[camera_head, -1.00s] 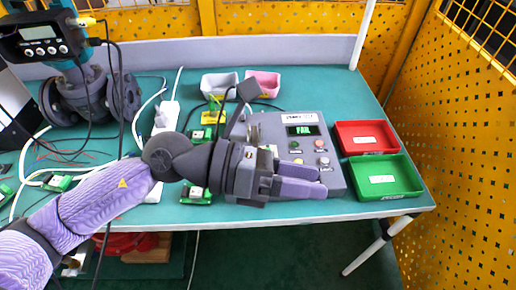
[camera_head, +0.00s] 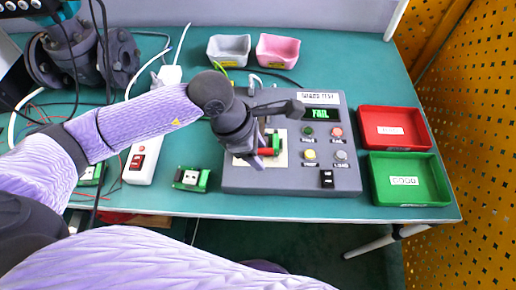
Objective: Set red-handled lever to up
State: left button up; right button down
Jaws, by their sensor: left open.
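The grey test box (camera_head: 333,178) stands on the table at the centre, its small display reading FAIL. A red piece (camera_head: 266,153), which looks like the lever's red handle, shows beside a green part (camera_head: 277,143) over a pale plate at the box's left side. My left gripper (camera_head: 268,152) is open and points down over this spot, with its fingers close around or beside the red piece. The wrist hides much of the lever, so I cannot tell its position or whether the fingers touch it.
Red (camera_head: 394,128) and green (camera_head: 408,180) trays stand right of the box. Grey (camera_head: 229,49) and pink (camera_head: 277,51) bins stand behind it. A small green board (camera_head: 191,179) and a white power strip (camera_head: 142,162) lie to the left, with cables and a valve (camera_head: 80,62).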

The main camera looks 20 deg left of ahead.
pick_arm(q)
grip_shut()
dwell(1.4)
